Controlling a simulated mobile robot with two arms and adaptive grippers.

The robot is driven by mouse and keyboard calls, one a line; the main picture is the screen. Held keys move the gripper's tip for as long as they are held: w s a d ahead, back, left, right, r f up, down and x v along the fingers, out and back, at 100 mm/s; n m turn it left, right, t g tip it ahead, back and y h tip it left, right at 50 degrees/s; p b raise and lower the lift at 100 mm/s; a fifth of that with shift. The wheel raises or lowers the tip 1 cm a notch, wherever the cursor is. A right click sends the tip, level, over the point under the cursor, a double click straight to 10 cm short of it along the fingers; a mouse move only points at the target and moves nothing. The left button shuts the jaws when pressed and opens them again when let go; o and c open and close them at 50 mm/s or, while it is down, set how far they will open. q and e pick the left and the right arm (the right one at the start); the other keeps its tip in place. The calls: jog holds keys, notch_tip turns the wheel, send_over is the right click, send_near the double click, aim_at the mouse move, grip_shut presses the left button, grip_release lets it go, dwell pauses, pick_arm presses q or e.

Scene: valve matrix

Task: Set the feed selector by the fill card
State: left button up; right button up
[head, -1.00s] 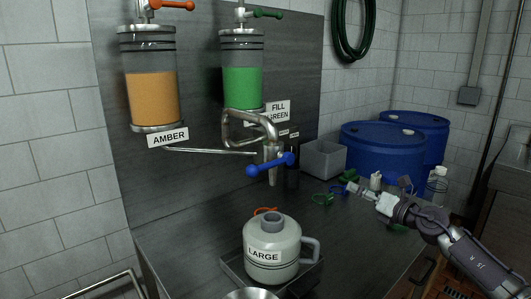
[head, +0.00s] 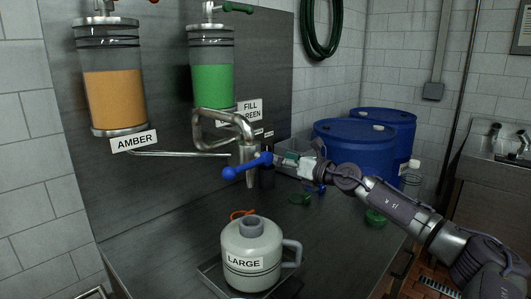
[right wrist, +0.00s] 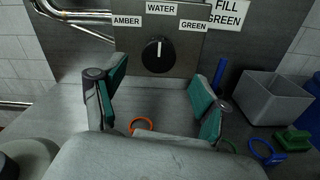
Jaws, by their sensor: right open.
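The feed selector is a black knob (right wrist: 158,54) on the grey panel, its white mark pointing straight up at the WATER label (right wrist: 161,8). The AMBER label (right wrist: 127,21) is to its left and the GREEN label (right wrist: 193,27) to its right. The fill card (right wrist: 227,13) reads FILL GREEN; it also shows in the head view (head: 249,110). My right gripper (right wrist: 160,85) is open and empty, its teal-padded fingers spread below and to either side of the knob. In the head view my right gripper (head: 287,159) is beside the blue valve handle (head: 246,166), which hides the knob area.
The amber tank (head: 113,98) and green tank (head: 212,86) hang on the panel. A pipe and spout (head: 247,150) stand out in front. A LARGE jug (head: 262,245) sits in a tray below. A grey bin (right wrist: 263,97) and blue drums (head: 352,150) are to the right.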

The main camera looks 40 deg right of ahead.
aim_at(267, 153)
jog(key=shift+w+a+r, duration=0.15)
jog(key=shift+w+r, duration=0.15)
jog(key=shift+w, duration=0.35)
jog(key=w+p, duration=0.2)
jog(key=w, duration=0.1)
jog(key=shift+w+f, duration=0.1)
jog(key=shift+w, duration=0.1)
jog(key=shift+w+a+f+p, duration=0.15)
jog(key=shift+w+p, duration=0.1)
jog(key=shift+w, duration=0.3)
jog(key=shift+w+a+f+p, duration=0.1)
jog(key=shift+w+p, duration=0.1)
jog(key=shift+w, duration=0.3)
